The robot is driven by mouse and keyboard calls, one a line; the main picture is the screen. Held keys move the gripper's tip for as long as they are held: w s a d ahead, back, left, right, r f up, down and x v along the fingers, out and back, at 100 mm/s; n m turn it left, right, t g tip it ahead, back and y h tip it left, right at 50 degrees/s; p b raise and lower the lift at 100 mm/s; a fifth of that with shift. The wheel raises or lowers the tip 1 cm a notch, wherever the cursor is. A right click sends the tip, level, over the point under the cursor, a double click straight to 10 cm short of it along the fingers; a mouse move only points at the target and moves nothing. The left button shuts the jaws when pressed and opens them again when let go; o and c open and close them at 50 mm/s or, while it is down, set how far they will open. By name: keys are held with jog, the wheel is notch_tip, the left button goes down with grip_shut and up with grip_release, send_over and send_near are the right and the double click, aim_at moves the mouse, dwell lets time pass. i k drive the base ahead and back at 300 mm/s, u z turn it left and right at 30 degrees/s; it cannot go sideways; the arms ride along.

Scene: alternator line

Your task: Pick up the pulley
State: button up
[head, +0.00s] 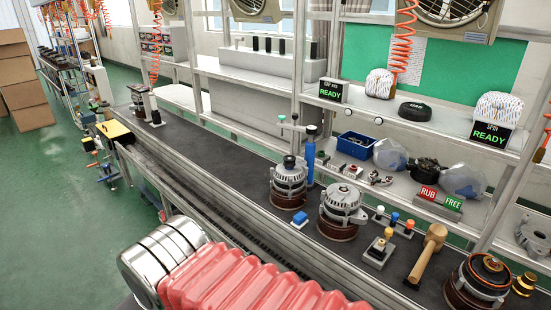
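I cannot tell for sure which part is the pulley. A small dark stepped part (289,161) sits on top of the left alternator (289,186) on the dark bench and looks like a pulley. A small brass stepped part (524,284) stands at the bottom right, beside an open alternator body with copper windings (480,281). A middle alternator (341,212) stands between them with no dark part like that on top. My arm, in a red ribbed sleeve with a metal end, crosses the bottom of the head view. My gripper's fingers do not show.
The long dark bench (215,148) is mostly clear to the left of the alternators.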

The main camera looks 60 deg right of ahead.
aim_at(289, 164)
jog(key=z, duration=0.25)
jog(key=i, duration=0.7)
jog(key=z, duration=0.85)
jog(key=i, duration=0.65)
jog(key=z, duration=0.45)
